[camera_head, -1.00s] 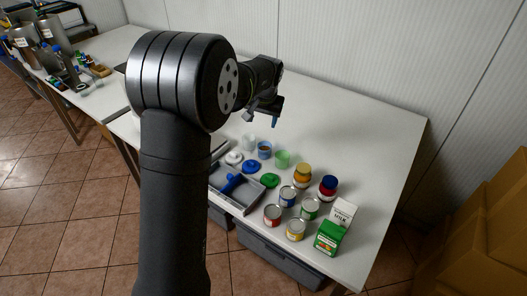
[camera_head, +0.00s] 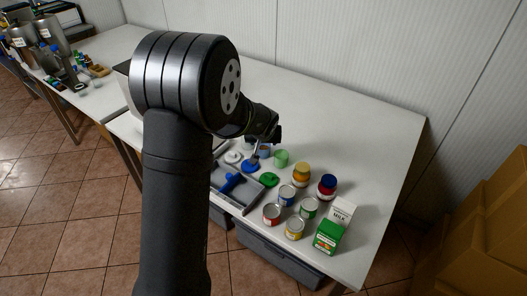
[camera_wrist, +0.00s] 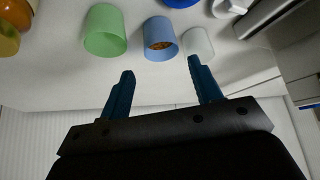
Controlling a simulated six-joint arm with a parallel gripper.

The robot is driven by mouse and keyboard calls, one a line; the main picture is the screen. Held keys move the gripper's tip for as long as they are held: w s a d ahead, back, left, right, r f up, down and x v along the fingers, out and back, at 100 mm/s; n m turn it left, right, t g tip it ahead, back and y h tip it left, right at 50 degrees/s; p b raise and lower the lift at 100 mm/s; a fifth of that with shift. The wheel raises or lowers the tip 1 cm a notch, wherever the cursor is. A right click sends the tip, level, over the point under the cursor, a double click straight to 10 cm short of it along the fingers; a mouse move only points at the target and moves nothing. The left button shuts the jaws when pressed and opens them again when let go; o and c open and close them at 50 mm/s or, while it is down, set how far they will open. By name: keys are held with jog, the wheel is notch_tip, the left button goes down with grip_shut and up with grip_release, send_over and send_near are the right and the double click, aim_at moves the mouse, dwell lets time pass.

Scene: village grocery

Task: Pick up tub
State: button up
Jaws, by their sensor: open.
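Three small tubs stand in a row on the white table. The green tub (camera_head: 281,159) is empty in the wrist view (camera_wrist: 105,32). The blue tub (camera_wrist: 160,40) holds something brown and grainy. The whitish, translucent tub (camera_wrist: 197,42) is beside it. In the head view my gripper (camera_head: 259,153) hides much of the blue tub and the white tub. In the wrist view my gripper (camera_wrist: 160,67) is open and empty, its blue fingers apart, with the blue tub just beyond the gap between the fingertips. No contact shows.
A white lid (camera_head: 233,157), a blue lid (camera_head: 250,166) and a green lid (camera_head: 269,180) lie near a grey tray (camera_head: 226,189). Jars (camera_head: 301,174), several cans (camera_head: 295,229) and cartons (camera_head: 328,236) stand nearer the front. The table's back right is clear.

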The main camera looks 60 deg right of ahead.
aim_at(264, 146)
jog(key=shift+x, duration=4.45)
jog(key=shift+w+d+r, duration=0.1)
jog(key=shift+w, duration=0.05)
jog(key=c, duration=0.8)
jog(key=shift+o, duration=0.2)
